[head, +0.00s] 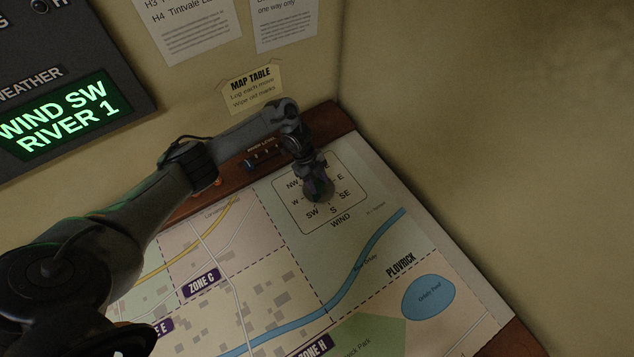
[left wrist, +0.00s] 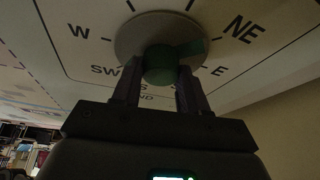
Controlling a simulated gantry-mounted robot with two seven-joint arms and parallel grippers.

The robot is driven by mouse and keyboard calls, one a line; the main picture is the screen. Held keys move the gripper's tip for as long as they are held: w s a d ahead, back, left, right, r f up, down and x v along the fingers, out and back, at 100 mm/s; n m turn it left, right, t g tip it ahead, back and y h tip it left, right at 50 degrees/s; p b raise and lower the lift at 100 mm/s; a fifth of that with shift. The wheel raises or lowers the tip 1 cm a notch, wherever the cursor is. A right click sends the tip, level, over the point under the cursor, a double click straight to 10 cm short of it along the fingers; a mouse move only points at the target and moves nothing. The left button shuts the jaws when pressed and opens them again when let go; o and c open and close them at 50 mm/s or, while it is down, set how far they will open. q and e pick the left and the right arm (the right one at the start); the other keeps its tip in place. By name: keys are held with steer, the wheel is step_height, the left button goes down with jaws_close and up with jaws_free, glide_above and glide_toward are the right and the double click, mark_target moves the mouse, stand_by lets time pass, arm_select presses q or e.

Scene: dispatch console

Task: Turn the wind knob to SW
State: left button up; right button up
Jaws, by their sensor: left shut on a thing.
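The wind knob is a green knob (left wrist: 160,66) on a round grey disc (left wrist: 128,38) in the left wrist view. Letters ring it: W at left, SW lower left, NE and E at right. A green bar of the knob points right, toward between NE and E. My left gripper (left wrist: 158,88) is shut on the knob, with one finger on each side. In the head view my left gripper (head: 318,190) reaches down onto the wind dial (head: 345,212) and hides the knob. My right gripper is not in view.
A screen (head: 55,115) at left reads WIND SW, RIVER 1. The dial is printed on the map table (head: 400,230), whose far wooden edge (head: 330,122) meets the wall. A row of small controls (head: 262,157) sits on that edge. The map's right side is clear.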

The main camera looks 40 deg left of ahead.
arm_select(q)
steer(key=o, duration=1)
steer(key=shift+o, duration=0.2)
steer(key=p+v, duration=0.1)
steer(key=v, duration=0.9)
steer(key=shift+r+p, duration=0.3)
steer(key=shift+r, duration=0.1)
steer(key=shift+a, duration=0.1)
